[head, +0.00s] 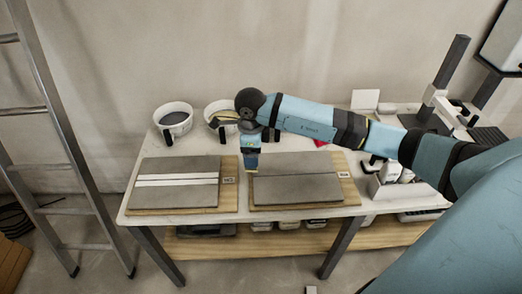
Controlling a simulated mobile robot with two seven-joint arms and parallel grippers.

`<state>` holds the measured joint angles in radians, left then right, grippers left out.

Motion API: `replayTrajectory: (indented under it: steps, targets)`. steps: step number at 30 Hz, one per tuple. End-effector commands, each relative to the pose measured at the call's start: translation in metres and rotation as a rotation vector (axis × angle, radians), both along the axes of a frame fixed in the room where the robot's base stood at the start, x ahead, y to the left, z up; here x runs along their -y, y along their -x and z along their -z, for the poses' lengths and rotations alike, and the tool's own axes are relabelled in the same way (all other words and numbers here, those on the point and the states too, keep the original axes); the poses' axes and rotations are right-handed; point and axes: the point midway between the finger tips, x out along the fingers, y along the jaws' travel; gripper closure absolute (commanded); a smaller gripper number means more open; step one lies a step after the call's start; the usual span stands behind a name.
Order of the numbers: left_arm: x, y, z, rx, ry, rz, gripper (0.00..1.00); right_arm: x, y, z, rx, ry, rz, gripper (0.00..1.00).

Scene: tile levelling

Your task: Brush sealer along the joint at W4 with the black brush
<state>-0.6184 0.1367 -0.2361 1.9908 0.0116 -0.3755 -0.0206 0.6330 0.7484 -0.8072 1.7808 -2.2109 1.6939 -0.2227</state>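Two boards lie on the table. The right board (349,191) carries two grey tiles (295,163) with a thin joint line between them. The left board (133,206) carries grey slabs with two white strips (177,180) across the middle. Each board has a small label, too small to read. My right arm reaches in from the right, and my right gripper (251,160) points down at the left edge of the right board. Whether its fingers hold anything is unclear at this size. I cannot make out the black brush. My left gripper is out of view.
A white pot with dark contents (173,118) and a second pot (217,110), partly behind my wrist, stand at the back left. A white box (388,188) with items stands at the right. A ladder (62,110) leans at the left.

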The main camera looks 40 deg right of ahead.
Motion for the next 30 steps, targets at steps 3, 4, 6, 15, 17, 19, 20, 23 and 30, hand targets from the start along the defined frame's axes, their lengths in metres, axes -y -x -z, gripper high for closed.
replayTrajectory:
  steps: [3,4,6,15,17,19,20,23,30]
  targets:
    - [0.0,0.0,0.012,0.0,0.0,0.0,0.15,0.014,-0.011,0.016,-0.002,-0.01,0.37,0.44]
    - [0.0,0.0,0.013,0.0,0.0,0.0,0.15,0.018,-0.014,0.019,-0.003,-0.012,0.467,0.44]
    - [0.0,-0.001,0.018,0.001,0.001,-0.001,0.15,0.026,-0.02,0.026,-0.004,-0.015,0.684,0.44]
    - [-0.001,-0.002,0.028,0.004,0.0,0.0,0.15,0.053,-0.035,0.046,-0.011,-0.023,1.36,0.44]
    - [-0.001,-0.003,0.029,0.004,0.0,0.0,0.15,0.055,-0.036,0.048,-0.013,-0.024,1.425,0.44]
    - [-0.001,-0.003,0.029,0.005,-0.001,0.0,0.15,0.057,-0.037,0.049,-0.013,-0.023,1.474,0.44]
    - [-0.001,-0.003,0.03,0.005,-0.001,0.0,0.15,0.057,-0.037,0.05,-0.013,-0.023,1.486,0.44]
    - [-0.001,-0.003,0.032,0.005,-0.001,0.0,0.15,0.058,-0.037,0.054,-0.013,-0.023,1.503,0.44]
    - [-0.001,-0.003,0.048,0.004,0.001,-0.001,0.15,0.058,-0.037,0.076,-0.014,-0.025,1.501,0.44]
